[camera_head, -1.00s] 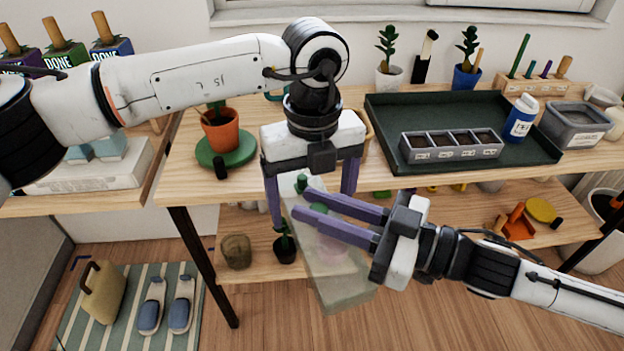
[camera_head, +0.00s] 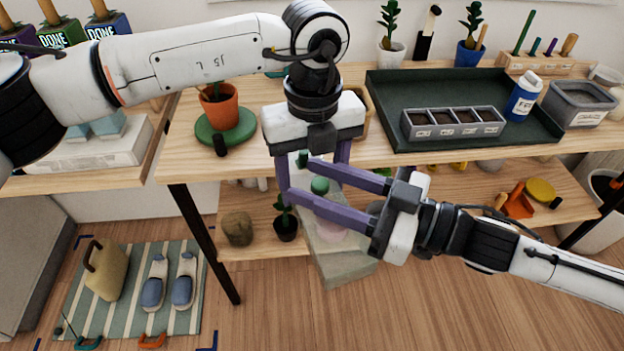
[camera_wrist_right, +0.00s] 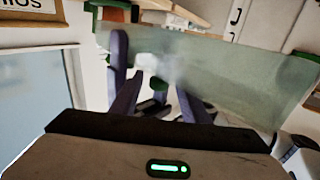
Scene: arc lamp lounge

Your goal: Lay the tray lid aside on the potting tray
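The tray lid (camera_head: 345,268) is a translucent pale panel with green knobs, held tilted in the air in front of the bench. It also spans the right wrist view (camera_wrist_right: 235,75). My left gripper (camera_head: 312,183) points down over its upper end, with one purple finger on each side. It appears closed on the lid's edges, though the contact is partly hidden. My right gripper (camera_head: 299,177) reaches in from the right. Its fingers are spread around a green knob (camera_head: 320,185), with gaps showing. The dark green potting tray (camera_head: 400,88) lies on the bench at the right.
A grey cell tray (camera_head: 453,131) and a blue bottle (camera_head: 523,97) stand in the potting tray, whose back middle is bare. A potted plant on a green saucer (camera_head: 210,134) stands left of the grippers. A lower shelf (camera_head: 262,243) lies behind the lid.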

